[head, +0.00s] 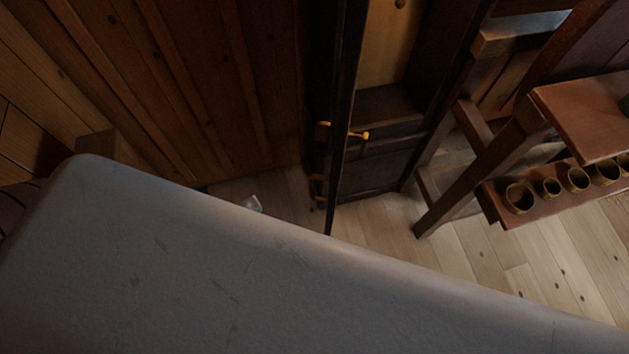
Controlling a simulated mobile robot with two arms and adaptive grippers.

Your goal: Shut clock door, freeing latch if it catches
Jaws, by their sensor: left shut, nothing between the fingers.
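The clock door (343,100) shows as a thin dark panel, seen nearly edge-on and standing open. A small yellow-brown fitting (359,135), perhaps the latch, sticks out at its right; I cannot tell its setting. Similar small fittings (322,126) show at its left. The dark clock case (380,165) stands behind and to the right, with a pale inner panel (388,45). My right gripper is out of view.
A large grey surface (220,275) fills the foreground and hides the area behind it. A wooden bench (585,105) with a rack of several round cups (548,188) stands at the right. Plank floor (375,225) is clear between case and bench. A plank wall (180,80) is at left.

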